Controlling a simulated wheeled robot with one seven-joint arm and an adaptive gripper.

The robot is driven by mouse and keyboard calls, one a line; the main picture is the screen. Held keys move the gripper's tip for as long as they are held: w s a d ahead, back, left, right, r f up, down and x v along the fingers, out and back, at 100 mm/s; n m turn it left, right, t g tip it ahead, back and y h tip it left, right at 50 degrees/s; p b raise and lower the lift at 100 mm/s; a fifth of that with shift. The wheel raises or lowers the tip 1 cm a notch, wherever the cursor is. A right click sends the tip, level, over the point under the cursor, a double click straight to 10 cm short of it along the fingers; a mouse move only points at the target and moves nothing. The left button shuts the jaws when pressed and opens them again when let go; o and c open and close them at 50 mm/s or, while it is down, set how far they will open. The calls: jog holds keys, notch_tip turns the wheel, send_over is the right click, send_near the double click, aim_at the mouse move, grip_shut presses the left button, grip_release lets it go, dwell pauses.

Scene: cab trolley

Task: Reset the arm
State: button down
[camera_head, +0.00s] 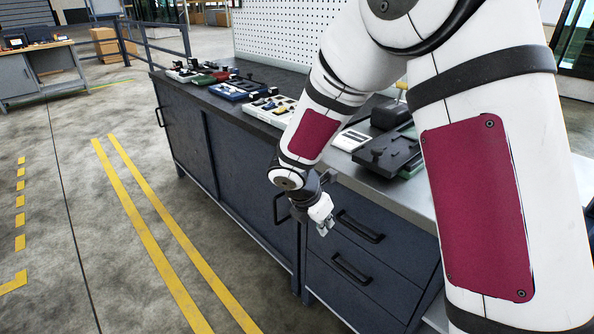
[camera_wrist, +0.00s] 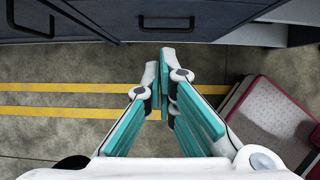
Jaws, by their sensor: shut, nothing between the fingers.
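My arm is white with dark red panels and reaches across the right half of the head view. My gripper (camera_head: 324,228) hangs in front of the dark blue cabinet, beside its drawers and below the worktop edge. In the wrist view my gripper (camera_wrist: 166,84) points toward the floor and the cabinet front, with its teal finger pads drawn together at the tips. It is shut and nothing shows between the fingers. The fingers look apart from the cabinet.
The cabinet (camera_head: 255,185) has a worktop with several trays and tools (camera_head: 235,88) and black drawer handles (camera_head: 352,268). A white pegboard (camera_head: 290,35) stands behind. Open floor with yellow lines (camera_head: 150,235) lies to the left. A workbench (camera_head: 42,72) and cardboard boxes (camera_head: 105,42) stand far left.

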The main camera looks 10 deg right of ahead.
jog(key=s+d+r+m+p, duration=0.3)
jog(key=s+r+m, duration=0.3)
jog(key=r, duration=0.4)
jog(key=s+d+r+m+p, duration=0.25)
jog(key=s+r+m, duration=0.35)
jog(key=r, duration=0.4)
jog(key=s+r+m+y+p, duration=0.1)
jog(key=s+r+m+p, duration=0.1)
jog(key=s+r+m, duration=0.2)
jog(key=s+a+r+m+y+p, duration=0.1)
jog(key=s+r+m, duration=0.3)
jog(key=s, duration=0.7)
jog(key=s+r+m+t+y+p, duration=0.1)
jog(key=s+r+m+y+p, duration=0.1)
jog(key=s+r+m, duration=0.2)
jog(key=s, duration=0.3)
jog(key=shift+s+a+r+m+p, duration=0.15)
jog(key=shift+a+m+p, duration=0.15)
jog(key=shift+m+p, duration=0.1)
